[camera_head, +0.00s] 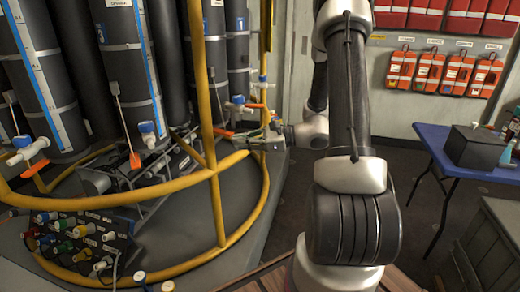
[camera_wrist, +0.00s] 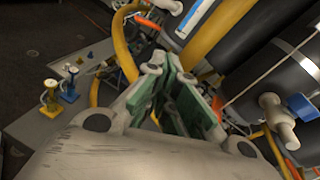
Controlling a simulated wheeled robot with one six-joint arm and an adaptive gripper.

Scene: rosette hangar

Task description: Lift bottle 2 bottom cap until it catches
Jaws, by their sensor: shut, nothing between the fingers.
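Several dark grey bottles stand upright in the yellow-railed rosette, with blue scale strips and white-and-blue valves near their lower ends. I cannot read for certain which is bottle 2; the right-hand bottle (camera_head: 212,45) is the one nearest my gripper (camera_head: 270,138). A valve (camera_head: 238,101) with an orange lever sits at the lower end of the bottles there. My gripper is shut and empty, just outside the yellow rail, below and right of that valve. In the wrist view its green-padded fingers (camera_wrist: 178,85) point toward the rail and bottle bottoms. I cannot make out the bottom cap.
A yellow rail (camera_head: 215,205) curves around the bottles, with uprights close to my gripper. A panel of coloured connectors (camera_head: 75,240) sits at lower left. A blue table (camera_head: 440,140) with a dark box (camera_head: 478,147) stands at right. Open floor lies between.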

